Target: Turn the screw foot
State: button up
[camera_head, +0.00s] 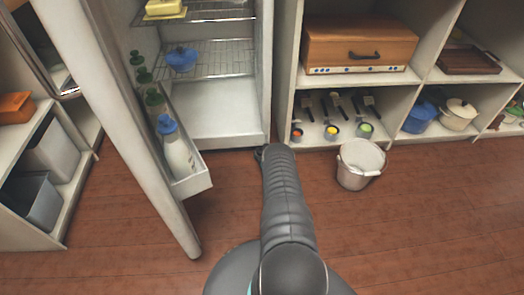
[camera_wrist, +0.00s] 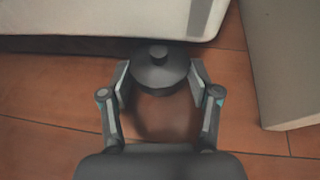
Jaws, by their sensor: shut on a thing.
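The screw foot (camera_wrist: 158,76) is a dark grey round disc with a short stem, under the bottom edge of the white fridge (camera_wrist: 100,18). My gripper (camera_wrist: 159,88) has one finger on each side of the disc, and it is shut on it. In the head view the fridge (camera_head: 222,112) stands with its door open, and my arm reaches down to its lower right front corner. My gripper (camera_head: 268,152) is mostly hidden there behind my arm, and the foot cannot be made out.
A white bucket (camera_head: 360,163) is on the floor right of my arm. A shelf unit (camera_head: 285,80) stands close beside the fridge. The wooden floor (camera_head: 430,220) is clear at the front right.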

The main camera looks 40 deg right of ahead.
jog(key=shift+d, duration=0.1)
dwell(0.3)
jog(key=o, duration=0.9)
jog(key=shift+c, duration=0.2)
jog(key=b, duration=0.3)
jog(key=shift+f, duration=0.3)
jog(key=n+y+b, duration=0.1)
jog(key=y+b, duration=0.1)
jog(key=b, duration=0.7)
jog(key=shift+s+d+n+t, duration=0.1)
jog(key=shift+n+t, duration=0.3)
